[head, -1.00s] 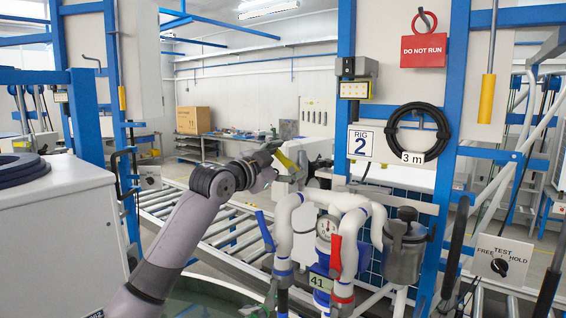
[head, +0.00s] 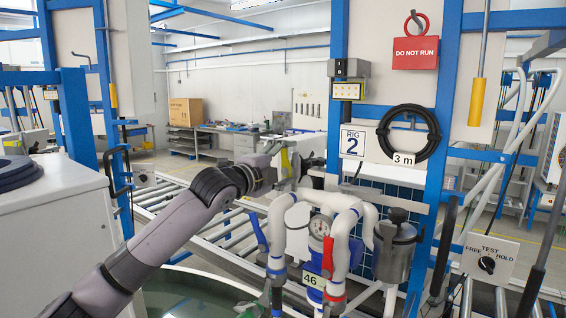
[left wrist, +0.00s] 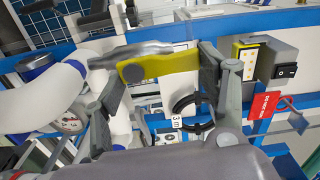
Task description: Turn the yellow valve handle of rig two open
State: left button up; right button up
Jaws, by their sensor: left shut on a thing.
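The yellow valve handle (left wrist: 172,65) lies between the two fingers of my left gripper (left wrist: 165,95) in the left wrist view, with a grey metal shank at its left end. The gripper is shut on it. In the head view my left gripper (head: 292,165) is at the top of rig two's white pipework (head: 345,203), and the handle (head: 285,160) shows as a narrow, nearly upright yellow strip, partly covered by the gripper. The RIG 2 sign (head: 353,143) is just right of it. My right gripper is not in view.
A grey canister (head: 396,248), a coiled black hose (head: 410,135) and a red DO NOT RUN tag (head: 415,53) are to the right.

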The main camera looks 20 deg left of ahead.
pick_arm(q)
jog(key=shift+d+f+m, duration=0.1)
jog(key=shift+m, duration=0.4)
jog(key=o, duration=1.2)
jog(key=shift+s, duration=0.1)
jog(key=v, duration=1.2)
